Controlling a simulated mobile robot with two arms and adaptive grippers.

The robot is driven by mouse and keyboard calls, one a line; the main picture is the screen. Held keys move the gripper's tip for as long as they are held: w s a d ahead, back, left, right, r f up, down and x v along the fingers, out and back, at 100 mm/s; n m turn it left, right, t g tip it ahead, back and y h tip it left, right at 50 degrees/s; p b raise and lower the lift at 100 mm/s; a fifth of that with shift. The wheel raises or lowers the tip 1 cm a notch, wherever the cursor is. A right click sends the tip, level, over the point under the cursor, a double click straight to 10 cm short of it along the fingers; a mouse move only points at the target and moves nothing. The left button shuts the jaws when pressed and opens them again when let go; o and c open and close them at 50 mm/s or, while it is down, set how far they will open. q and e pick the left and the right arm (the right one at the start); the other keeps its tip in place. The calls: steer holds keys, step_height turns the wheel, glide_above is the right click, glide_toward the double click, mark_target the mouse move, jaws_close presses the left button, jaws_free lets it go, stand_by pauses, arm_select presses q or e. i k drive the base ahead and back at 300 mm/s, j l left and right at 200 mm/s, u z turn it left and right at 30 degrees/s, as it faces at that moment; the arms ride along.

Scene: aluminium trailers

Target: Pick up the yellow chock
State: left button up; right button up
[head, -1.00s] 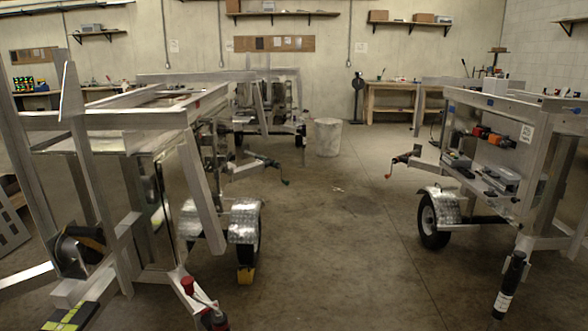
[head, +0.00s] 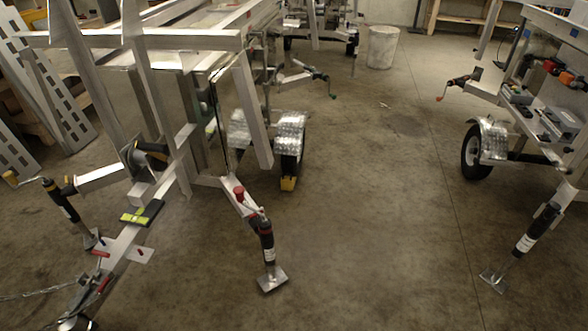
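The yellow chock (head: 288,183) is a small block on the concrete floor. It sits at the foot of the wheel (head: 291,163) under the left trailer's silver fender (head: 290,123). Its top is close against the tyre; whether they touch is too small to tell. Neither of my grippers is in view.
The left trailer's frame (head: 140,40) stands left of the chock. Its jack leg (head: 267,245) with a square foot stands in front. A second trailer's wheel (head: 476,152) and jack (head: 527,238) are at right. The floor (head: 380,200) between the trailers is clear.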

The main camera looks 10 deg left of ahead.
mark_target(288, 182)
steer(key=i+u, duration=0.1)
steer(key=u, duration=0.3)
steer(key=i+l+u, duration=0.1)
steer(key=u, duration=0.35)
steer(key=l+u, duration=0.2)
steer(key=u, duration=0.2)
steer(key=i+l+u, duration=0.1)
steer(key=u, duration=0.35)
steer(key=i+l+u, duration=0.1)
steer(key=l+u, duration=0.15)
steer(key=l, duration=0.55)
steer(key=l+u, duration=0.3)
steer(key=l, duration=0.5)
steer(key=l+u, duration=0.25)
steer(key=l, duration=0.6)
steer(key=l+u, duration=0.25)
steer(key=l, duration=0.55)
steer(key=k, duration=0.05)
